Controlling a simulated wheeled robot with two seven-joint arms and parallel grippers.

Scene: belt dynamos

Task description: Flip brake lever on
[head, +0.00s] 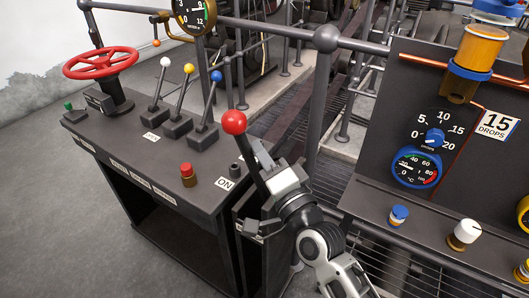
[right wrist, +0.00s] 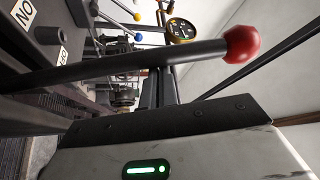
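The brake lever is a dark rod with a red ball knob (head: 234,122). It rises beside the right end of the console, near an ON label (head: 224,183), and leans up and left. My right gripper (head: 264,160) is at the rod just below the knob. In the right wrist view, the rod (right wrist: 130,62) crosses above the dark finger part (right wrist: 170,120), with the red knob (right wrist: 242,45) at its right end. Whether the fingers close around the rod is hidden. My left gripper is not in view.
The console (head: 130,160) carries a red handwheel (head: 101,62), white, yellow and blue knobbed levers, and a red button (head: 187,170). A gauge panel (head: 400,100) stands to the right, with knobs on its ledge. Grey railings (head: 290,32) run behind.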

